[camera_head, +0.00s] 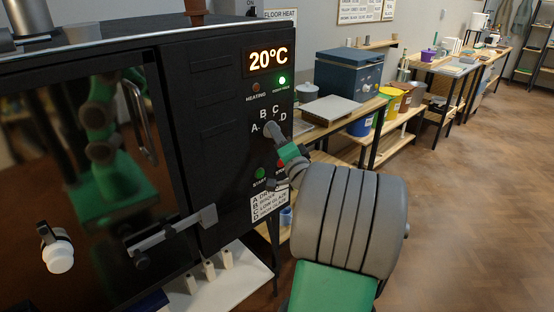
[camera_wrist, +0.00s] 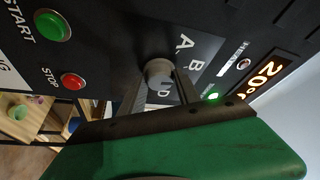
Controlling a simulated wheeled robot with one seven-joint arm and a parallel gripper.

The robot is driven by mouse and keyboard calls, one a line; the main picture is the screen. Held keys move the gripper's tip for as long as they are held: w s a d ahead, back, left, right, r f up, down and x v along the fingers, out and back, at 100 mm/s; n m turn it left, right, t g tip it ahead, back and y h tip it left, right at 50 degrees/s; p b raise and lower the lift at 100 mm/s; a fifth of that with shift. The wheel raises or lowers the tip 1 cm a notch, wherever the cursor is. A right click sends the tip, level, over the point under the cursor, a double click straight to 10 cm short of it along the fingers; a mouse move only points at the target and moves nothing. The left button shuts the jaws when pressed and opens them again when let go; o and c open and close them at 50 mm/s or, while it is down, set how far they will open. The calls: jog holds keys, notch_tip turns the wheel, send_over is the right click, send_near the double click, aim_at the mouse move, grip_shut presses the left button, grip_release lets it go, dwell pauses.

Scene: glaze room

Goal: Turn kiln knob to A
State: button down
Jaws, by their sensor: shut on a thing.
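The black kiln (camera_head: 218,90) stands at the left in the head view, with a control panel on its right part. The kiln knob (camera_wrist: 158,70) is a round grey knob with the letters A, B, C and D around its upper side. My gripper (camera_wrist: 161,80) is at the knob, with one dark finger on each side, shut on it. In the head view my gripper (camera_head: 276,136) reaches the panel from the lower right and covers most of the knob. I cannot tell which letter the knob points to. In the wrist view the letter C is hidden.
The display (camera_head: 267,58) reads 20°C, with a lit green lamp (camera_head: 282,80) below it. A green START button (camera_wrist: 52,25) and a red STOP button (camera_wrist: 73,80) sit near the knob. A door handle (camera_head: 172,232) sticks out at the lower left. Open floor lies at the right.

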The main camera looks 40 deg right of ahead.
jog(key=n+t+y+b, duration=0.1)
jog(key=n+y+b, duration=0.1)
jog(key=n+b, duration=0.3)
jog(key=n+t+y+b, duration=0.1)
jog(key=n+y+b, duration=0.2)
jog(key=b, duration=0.9)
jog(key=n+t+y+b, duration=0.1)
jog(key=n+y+b, duration=0.1)
jog(key=n+b, duration=0.7)
jog(key=shift+d+f, duration=0.3)
jog(key=shift+d, duration=0.1)
jog(key=shift+r+t+b, duration=0.1)
jog(key=shift+t+b, duration=0.2)
jog(key=c, duration=0.9)
grip_release()
jog(key=v, duration=0.7)
jog(key=shift+s+d, duration=0.1)
jog(key=shift+s, duration=0.25)
